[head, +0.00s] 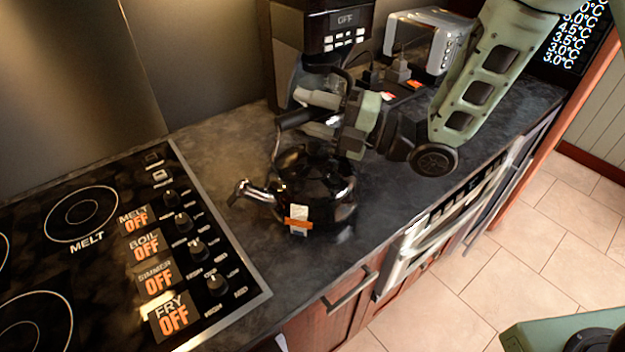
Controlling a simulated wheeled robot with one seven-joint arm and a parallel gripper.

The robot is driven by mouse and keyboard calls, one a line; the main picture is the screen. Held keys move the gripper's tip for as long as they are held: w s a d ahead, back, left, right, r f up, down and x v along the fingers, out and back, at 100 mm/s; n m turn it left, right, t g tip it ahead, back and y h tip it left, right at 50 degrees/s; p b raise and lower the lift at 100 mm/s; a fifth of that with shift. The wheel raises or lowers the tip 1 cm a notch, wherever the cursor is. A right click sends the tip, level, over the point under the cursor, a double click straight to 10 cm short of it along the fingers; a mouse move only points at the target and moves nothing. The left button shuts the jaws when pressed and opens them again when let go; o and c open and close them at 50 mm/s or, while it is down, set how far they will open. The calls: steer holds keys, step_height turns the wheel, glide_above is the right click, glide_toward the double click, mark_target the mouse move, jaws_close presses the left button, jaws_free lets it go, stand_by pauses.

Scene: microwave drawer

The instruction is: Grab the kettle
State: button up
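The dark, glossy kettle (318,200) stands upright on the counter, right of the cooktop. Its metal spout points left, and a white and orange tag is on its front. Its black handle (294,119) arches above the body. My gripper (316,114) reaches in from the right at handle height. Its two pale fingers are apart, one above and one below the handle, with part of the handle between them. I cannot tell whether they press on it. The gripper hides the right part of the handle.
A black cooktop (100,240) with labelled knobs lies at left. A coffee machine (335,35) stands close behind the kettle, and a toaster (425,42) stands farther right. The counter's front edge runs close by the kettle, above an oven handle (425,245).

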jaws_close()
stand_by(1.1)
steer(key=shift+r, duration=0.1)
